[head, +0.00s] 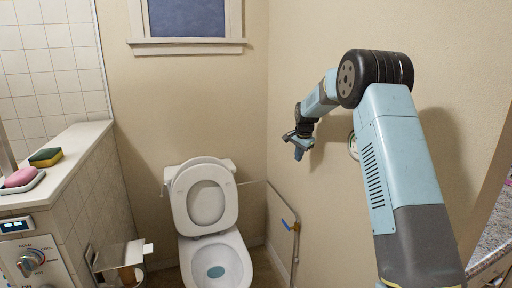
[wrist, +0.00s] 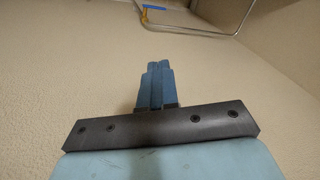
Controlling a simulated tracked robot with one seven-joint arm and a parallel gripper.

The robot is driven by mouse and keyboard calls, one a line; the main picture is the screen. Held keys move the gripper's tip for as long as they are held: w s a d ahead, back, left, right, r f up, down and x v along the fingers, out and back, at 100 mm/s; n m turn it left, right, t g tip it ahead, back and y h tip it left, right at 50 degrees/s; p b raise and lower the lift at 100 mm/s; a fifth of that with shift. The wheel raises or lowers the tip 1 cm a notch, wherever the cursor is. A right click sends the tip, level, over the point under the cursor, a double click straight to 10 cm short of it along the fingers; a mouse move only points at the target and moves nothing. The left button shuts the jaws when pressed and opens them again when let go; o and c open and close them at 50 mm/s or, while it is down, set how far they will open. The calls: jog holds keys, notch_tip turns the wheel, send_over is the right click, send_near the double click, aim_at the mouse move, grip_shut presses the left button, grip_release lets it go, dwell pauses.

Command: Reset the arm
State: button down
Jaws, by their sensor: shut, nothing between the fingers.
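My gripper (head: 299,147) is at the end of my raised blue and grey arm, in front of the right wall in the head view. It is small there and points down and to the left. In the wrist view my gripper (wrist: 157,68) shows two blue fingers close together with nothing between them. It touches nothing that I can see. Plain beige wall fills most of the wrist view behind it.
A toilet (head: 213,262) with raised lid stands at the back. A metal rail (head: 294,245) with blue and orange parts is on the right wall. A tiled ledge (head: 72,150) at left holds a sponge (head: 46,157) and pink soap (head: 20,177). A countertop (head: 495,237) is at right.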

jog(key=s+d+r+n+t, duration=0.1)
jog(key=s+d+r+n, duration=0.1)
jog(key=s+r, duration=0.95)
jog(key=s+d+r+n, duration=0.1)
jog(key=s+r+n, duration=0.2)
jog(key=s+r, duration=0.85)
jog(key=s+d+f+n, duration=0.1)
jog(key=s+f, duration=0.3)
jog(key=s, duration=1.3)
jog(key=s+d+f+n+t, duration=0.1)
jog(key=s+f+n, duration=0.2)
jog(key=s, duration=1.4)
jog(key=shift+f+n+h, duration=0.3)
jog(key=shift+f+n, duration=0.05)
jog(key=shift+n, duration=0.05)
